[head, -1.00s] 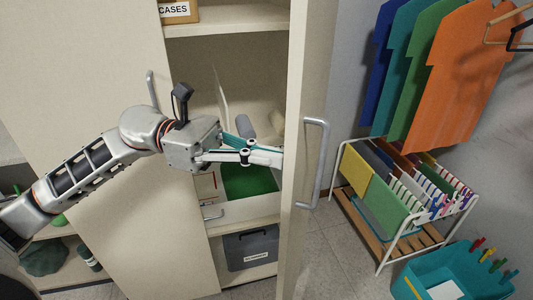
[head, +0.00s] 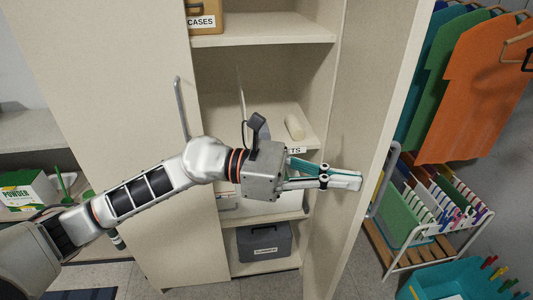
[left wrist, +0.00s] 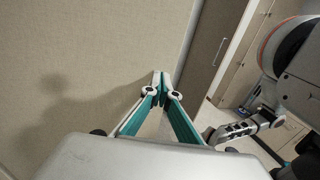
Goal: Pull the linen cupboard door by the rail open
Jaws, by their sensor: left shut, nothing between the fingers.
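The right-hand cupboard door (head: 375,110) by the clothes rail stands open at an angle, its inner face turned toward me. Its grey bar handle (head: 384,181) is on the outer side, partly hidden behind the door's edge. My left gripper (head: 359,181) is shut and empty, its fingertips at the inner face of this door near the free edge; I cannot tell whether they touch. In the left wrist view the shut fingers (left wrist: 161,78) point toward a large beige panel (left wrist: 80,70). My right gripper is not seen.
The left cupboard door (head: 110,110) is shut, with a bar handle (head: 181,108). Inside are shelves and a dark grey box (head: 264,243). Right of the open door are a rack (head: 430,215), hanging garment shapes (head: 475,85) and a teal bin (head: 455,280).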

